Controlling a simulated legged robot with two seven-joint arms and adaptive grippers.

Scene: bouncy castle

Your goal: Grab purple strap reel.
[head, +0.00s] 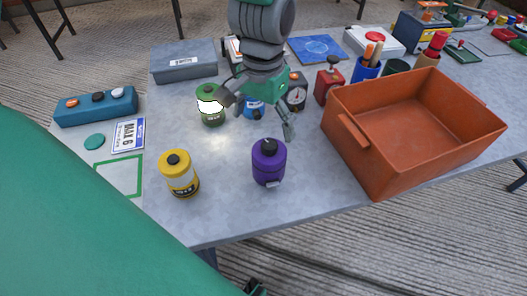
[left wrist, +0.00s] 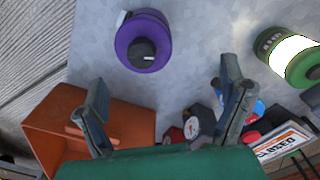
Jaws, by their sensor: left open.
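The purple strap reel (head: 268,164), with a dark knob on top, stands upright on the grey table near its front edge. It also shows in the left wrist view (left wrist: 127,42), top centre, beyond the fingertips. My left gripper (head: 258,118) is open, with its fingers spread and pointing down, above and behind the purple reel in the head view. In the wrist view nothing is between its fingertips (left wrist: 165,85), and they are apart from the reel. My right gripper is not clearly seen.
A yellow reel (head: 180,176) stands left of the purple one, a green reel (head: 211,112) behind it, and a blue reel (head: 254,107) partly hidden behind my gripper. An orange bin (head: 376,160) is close on the right. The tabletop around the purple reel is bare.

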